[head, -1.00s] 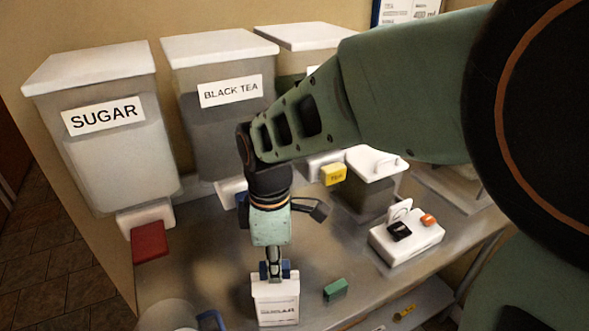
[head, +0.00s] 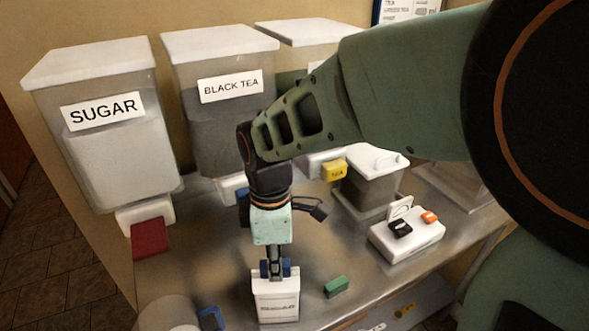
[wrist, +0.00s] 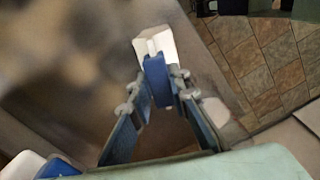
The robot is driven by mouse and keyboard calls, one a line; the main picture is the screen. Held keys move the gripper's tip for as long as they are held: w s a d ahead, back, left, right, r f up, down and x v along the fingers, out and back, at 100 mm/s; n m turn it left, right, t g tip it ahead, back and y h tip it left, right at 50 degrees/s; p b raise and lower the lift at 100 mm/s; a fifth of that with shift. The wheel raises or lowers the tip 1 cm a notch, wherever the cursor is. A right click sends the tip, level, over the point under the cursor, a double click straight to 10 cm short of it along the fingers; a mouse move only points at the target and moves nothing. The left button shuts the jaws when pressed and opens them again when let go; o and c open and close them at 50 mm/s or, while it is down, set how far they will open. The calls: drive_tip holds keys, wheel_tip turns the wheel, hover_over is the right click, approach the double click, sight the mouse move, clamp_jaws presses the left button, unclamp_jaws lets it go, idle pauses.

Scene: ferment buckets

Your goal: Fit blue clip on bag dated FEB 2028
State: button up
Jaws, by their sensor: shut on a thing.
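My gripper (head: 277,270) points straight down over a small white bag (head: 277,300) near the front of the counter. It is shut on a blue clip (wrist: 157,80), which sits between the fingertips in the wrist view. The white bag (wrist: 152,42) shows just beyond the clip in that view. In the head view the blue clip (head: 287,267) is at the bag's top edge. I cannot tell whether it grips the bag. The bag stands upright with a printed label; its date is too small to read.
A green block (head: 336,286) lies right of the bag. A white holder (head: 405,245) carries black and orange pieces. Buckets marked SUGAR (head: 110,150) and BLACK TEA (head: 225,120) stand behind. A pale round container (head: 168,313) and a blue item (head: 211,318) are at front left.

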drive_tip(key=shift+f, duration=0.15)
idle(0.5)
drive_tip(key=o, duration=0.9)
drive_tip(key=shift+o, duration=0.3)
drive_tip(key=o, duration=0.5)
drive_tip(key=shift+r+p, duration=2.8)
drive_tip(key=shift+r, duration=0.75)
